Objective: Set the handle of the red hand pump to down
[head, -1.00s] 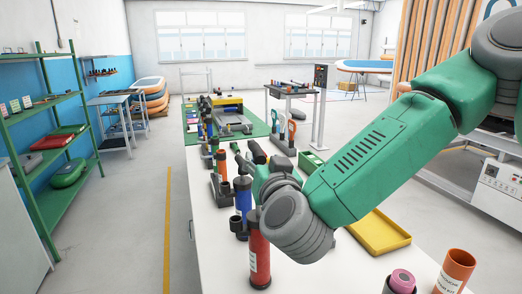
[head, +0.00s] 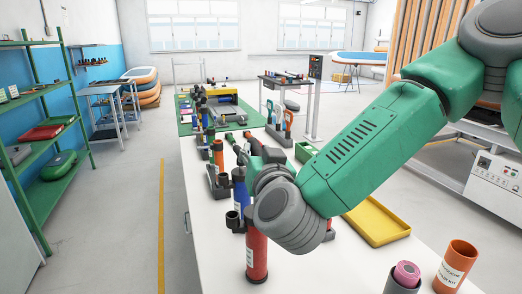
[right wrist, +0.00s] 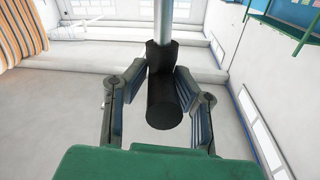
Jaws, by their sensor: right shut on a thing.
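The red hand pump (head: 257,258) stands upright on the white bench in the head view, in front of a blue pump (head: 240,195). Its upper end is partly hidden by my right wrist. My right gripper (head: 258,168) is above the red pump, with its fingers largely hidden there. The right wrist view shows my gripper (right wrist: 162,88) shut around a black handle (right wrist: 165,105) on a pale metal rod (right wrist: 163,20). The handle stands clear of the pump body, apparently raised. The rod's join to the red pump is hidden. My left gripper is not in view.
A row of upright pumps and tools runs back along the bench's left side. Green shelves (head: 45,130) stand left across a clear aisle.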

